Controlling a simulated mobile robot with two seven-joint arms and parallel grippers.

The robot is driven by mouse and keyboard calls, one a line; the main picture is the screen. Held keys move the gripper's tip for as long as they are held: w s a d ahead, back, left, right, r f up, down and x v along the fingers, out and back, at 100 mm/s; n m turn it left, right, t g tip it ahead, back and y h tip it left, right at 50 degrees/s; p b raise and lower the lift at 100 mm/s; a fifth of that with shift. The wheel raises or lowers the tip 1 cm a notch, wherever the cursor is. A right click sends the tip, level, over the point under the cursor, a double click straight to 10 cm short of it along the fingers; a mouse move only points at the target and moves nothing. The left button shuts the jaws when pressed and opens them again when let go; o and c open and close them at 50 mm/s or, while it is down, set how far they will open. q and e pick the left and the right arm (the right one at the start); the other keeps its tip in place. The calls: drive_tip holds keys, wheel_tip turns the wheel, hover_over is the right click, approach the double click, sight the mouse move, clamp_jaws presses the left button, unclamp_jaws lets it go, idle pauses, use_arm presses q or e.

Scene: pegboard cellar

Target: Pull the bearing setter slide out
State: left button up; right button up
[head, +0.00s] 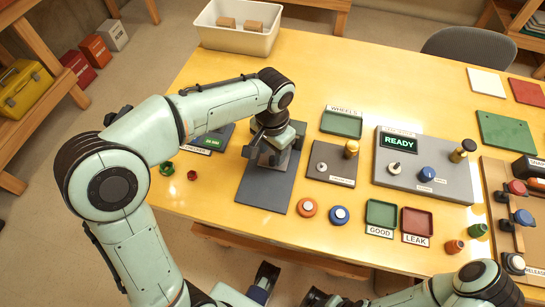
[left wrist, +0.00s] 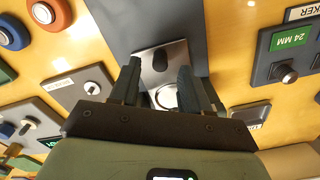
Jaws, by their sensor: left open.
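A dark grey plate (head: 263,196) lies on the yellow table and carries a bright metal piece (left wrist: 177,52) with a black knob (left wrist: 160,60) and a pale round spot. This looks like the bearing setter and its slide; no label on it can be read. My left gripper (head: 270,158) is over the plate, pointing down. In the left wrist view its open fingers (left wrist: 160,76) stand on either side of the metal piece, with the knob near the fingertips. Contact cannot be told. In the head view the gripper hides much of the piece. My right arm shows at the bottom right; its jaws cannot be made out.
A small grey station with a brass knob (head: 351,148) and the READY panel (head: 425,178) stand to the right. Orange (head: 307,207) and blue (head: 339,215) round parts lie near the plate's front right. A checker with a green display (head: 214,142) is left.

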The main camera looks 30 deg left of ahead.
sight(272, 158)
use_arm(q)
drive_tip(key=shift+f, duration=1.7)
use_arm(e)
drive_tip(key=shift+w+f, duration=0.15)
drive_tip(key=shift+f, duration=0.1)
use_arm(q)
clamp_jaws()
